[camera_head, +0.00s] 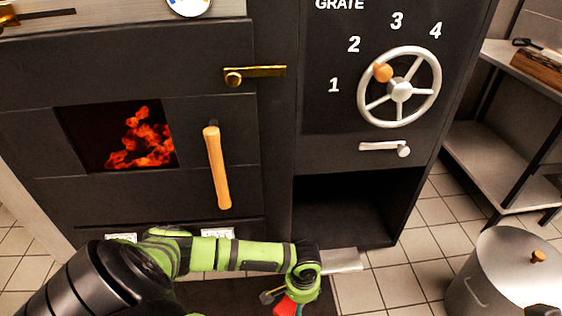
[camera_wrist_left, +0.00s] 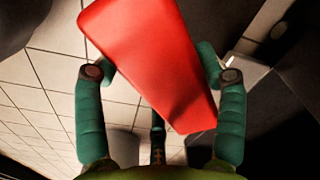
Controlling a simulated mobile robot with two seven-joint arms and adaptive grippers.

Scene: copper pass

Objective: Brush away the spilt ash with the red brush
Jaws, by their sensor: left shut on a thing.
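The red brush (camera_wrist_left: 150,55) fills the middle of the left wrist view, and its bristles cannot be made out there. My left gripper (camera_wrist_left: 161,74) has its green fingers on either side of it and is shut on it. In the head view the left gripper (camera_head: 284,297) is low in front of the stove, with a small red part of the brush (camera_head: 286,307) showing at the bottom edge. The gripper and arm hide the floor behind them. I cannot make out any spilt ash in either view.
A black stove (camera_head: 255,150) with a lit fire window (camera_head: 140,140), wooden door handle (camera_head: 217,168) and grate wheel (camera_head: 399,88) stands ahead. A flat grey plate (camera_head: 342,260) lies just right of the gripper. A lidded pot (camera_head: 505,275) and metal shelf (camera_head: 500,165) stand right.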

